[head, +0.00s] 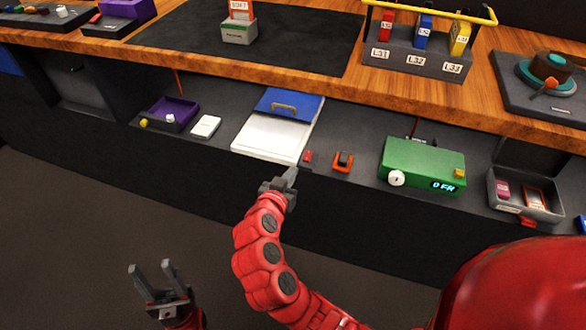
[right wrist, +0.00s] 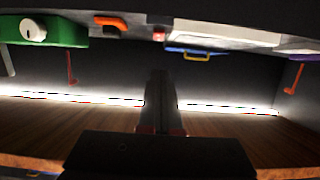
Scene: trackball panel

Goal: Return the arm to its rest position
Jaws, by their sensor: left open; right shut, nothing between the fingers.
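My right arm, red with dark joint discs, reaches up from the lower middle of the head view. Its gripper (head: 292,174) is shut and empty, just in front of the lower shelf, below the white box with the blue flap (head: 268,136). In the right wrist view the shut fingers (right wrist: 160,80) point at a dark wall, with nothing between them. My left gripper (head: 152,268) is open and empty, low at the left over the floor, away from the furniture. The trackball panel (head: 510,92) with a teal ring and brown dome is at the far right on the wooden top.
On the lower shelf stand a green box with a display (head: 405,156), an orange switch (head: 343,162), a small red piece (head: 308,157) and a purple tray (head: 178,108). A labelled rack (head: 400,62) stands on the wooden top. The floor (head: 70,220) at left is clear.

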